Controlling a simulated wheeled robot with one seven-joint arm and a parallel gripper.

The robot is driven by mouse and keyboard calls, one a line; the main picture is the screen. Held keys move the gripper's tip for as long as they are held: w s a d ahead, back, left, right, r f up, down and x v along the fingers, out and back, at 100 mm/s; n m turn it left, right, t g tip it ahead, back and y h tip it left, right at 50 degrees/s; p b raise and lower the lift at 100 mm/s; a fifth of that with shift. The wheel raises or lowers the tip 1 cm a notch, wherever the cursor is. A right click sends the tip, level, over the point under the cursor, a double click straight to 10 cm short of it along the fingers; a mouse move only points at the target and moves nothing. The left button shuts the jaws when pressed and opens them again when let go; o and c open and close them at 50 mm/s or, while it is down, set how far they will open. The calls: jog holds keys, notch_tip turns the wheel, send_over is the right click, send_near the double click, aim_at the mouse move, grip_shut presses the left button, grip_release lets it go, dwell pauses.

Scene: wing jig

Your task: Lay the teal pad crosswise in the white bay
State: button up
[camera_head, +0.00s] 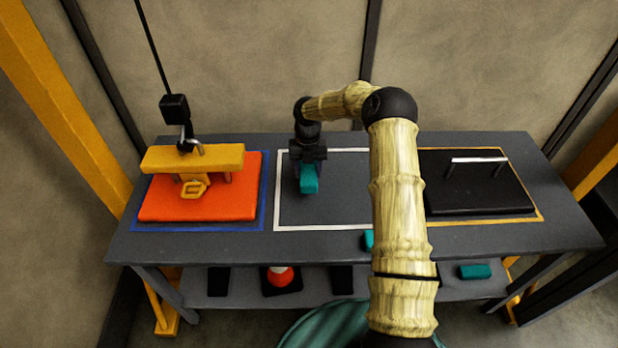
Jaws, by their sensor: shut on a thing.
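The teal pad (309,180) is held in my gripper (308,172), which is shut on it and points down. The pad is over the left part of the white bay (279,205), a white outline on the dark table. Its long side seems to run front to back in the picture. I cannot tell whether it touches the table or hangs just above it. My arm crosses in front of the right part of the bay and hides its right edge.
Right, an orange-outlined bay holds a black plate (475,190) with a handle.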

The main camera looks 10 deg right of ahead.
aim_at(308, 177)
jog(key=shift+f, duration=1.85)
jog(key=o, duration=1)
jog(key=shift+f, duration=0.1)
jog(key=shift+o, duration=0.2)
jog(key=r, duration=0.4)
jog(key=w+r, duration=0.1)
jog(key=r, duration=0.7)
jog(key=shift+w+d+r, duration=0.1)
jog(key=shift+w, duration=0.1)
